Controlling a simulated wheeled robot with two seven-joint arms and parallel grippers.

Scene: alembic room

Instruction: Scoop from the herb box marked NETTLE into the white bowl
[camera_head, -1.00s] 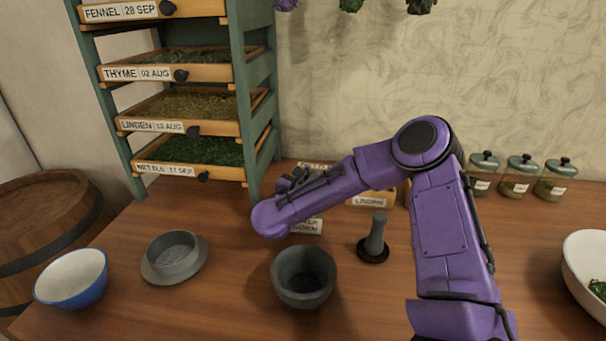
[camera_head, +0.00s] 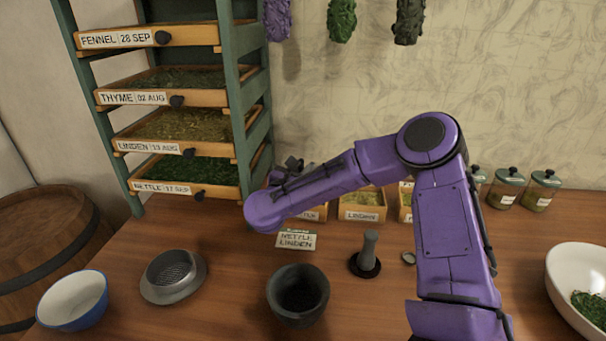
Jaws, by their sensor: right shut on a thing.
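Behind my right forearm stands a small wooden herb box (camera_head: 312,213); its label is partly covered, and only the ending, like "TLE", shows. A box marked LINDEN (camera_head: 362,207) stands to its right. The white bowl (camera_head: 563,290) is at the right edge with green leaves inside. My right gripper (camera_head: 290,168) shows only as dark parts beyond the purple wrist, near the left end of the small boxes. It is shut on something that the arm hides. A rack tray labelled NETTLE 17 SEP (camera_head: 165,188) holds dark green herb. My left gripper is out of view.
A grey mortar (camera_head: 298,296), a pestle (camera_head: 368,255) and a card reading NETTLE LINDEN (camera_head: 296,240) stand before the boxes. A sieve (camera_head: 173,277) and a blue-and-white bowl (camera_head: 73,300) are at left. Lidded jars (camera_head: 507,188) stand at back right. Wood is bare before the white bowl.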

